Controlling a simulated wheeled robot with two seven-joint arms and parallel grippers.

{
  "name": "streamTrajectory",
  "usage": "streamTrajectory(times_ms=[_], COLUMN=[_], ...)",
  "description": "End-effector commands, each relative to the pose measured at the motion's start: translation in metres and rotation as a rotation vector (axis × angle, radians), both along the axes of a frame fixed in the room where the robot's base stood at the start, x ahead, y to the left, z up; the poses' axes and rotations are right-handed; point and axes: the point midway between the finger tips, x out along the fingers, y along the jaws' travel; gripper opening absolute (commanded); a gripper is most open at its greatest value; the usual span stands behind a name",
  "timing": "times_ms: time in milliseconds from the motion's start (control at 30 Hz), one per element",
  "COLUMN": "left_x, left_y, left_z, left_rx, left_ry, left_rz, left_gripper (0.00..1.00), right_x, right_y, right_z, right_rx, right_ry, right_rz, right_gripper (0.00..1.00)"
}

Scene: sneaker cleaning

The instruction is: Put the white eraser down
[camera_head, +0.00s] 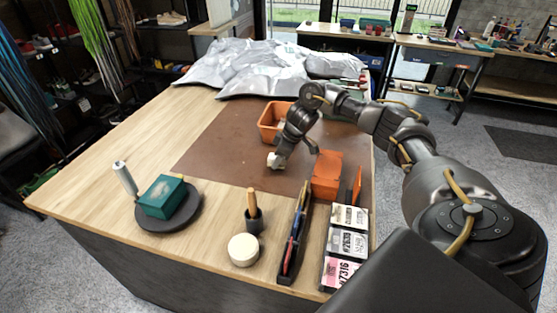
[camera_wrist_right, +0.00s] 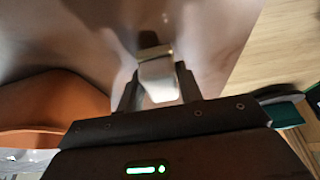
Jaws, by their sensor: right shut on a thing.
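The white eraser (camera_wrist_right: 158,82) is held between the two fingers of my right gripper (camera_wrist_right: 157,90) in the right wrist view. A tan band shows at its far end. In the head view my right gripper (camera_head: 278,160) points down over the brown mat (camera_head: 215,145), with the pale eraser (camera_head: 275,160) at its tips. I cannot tell whether the eraser touches the mat. My left gripper is not in view.
An orange bin (camera_head: 268,124) stands just behind my right gripper, and an orange box (camera_head: 326,176) stands to its right. A black tray (camera_head: 290,250), a round white tub (camera_head: 243,250) and a dark round plate with a green box (camera_head: 162,197) are nearer. The mat's left part is clear.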

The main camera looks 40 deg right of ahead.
Motion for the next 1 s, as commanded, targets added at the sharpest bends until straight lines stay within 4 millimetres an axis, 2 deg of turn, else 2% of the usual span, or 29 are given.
streamTrajectory(times_ms=[33, 167, 533, 567, 700, 1000], left_x=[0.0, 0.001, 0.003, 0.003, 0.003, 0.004], left_y=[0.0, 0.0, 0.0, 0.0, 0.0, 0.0], left_z=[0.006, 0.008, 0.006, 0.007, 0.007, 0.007], left_rx=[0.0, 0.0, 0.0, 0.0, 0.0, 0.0], left_ry=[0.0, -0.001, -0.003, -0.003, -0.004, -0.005], left_rz=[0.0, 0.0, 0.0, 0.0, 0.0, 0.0], left_gripper=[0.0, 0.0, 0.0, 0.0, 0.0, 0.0], right_x=[-0.001, 0.0, 0.0, 0.0, 0.0, 0.0], right_y=[0.0, 0.0, 0.0, 0.0, 0.0, 0.0], right_z=[-0.003, -0.013, -0.018, -0.017, -0.017, -0.015], right_rx=[0.001, 0.001, 0.001, 0.001, 0.001, 0.0], right_ry=[0.002, -0.001, -0.002, -0.002, -0.002, -0.002], right_rz=[-0.001, -0.001, 0.0, 0.0, 0.0, 0.001], right_gripper=[0.17, 0.17, 0.17, 0.4, 0.57, 0.57])
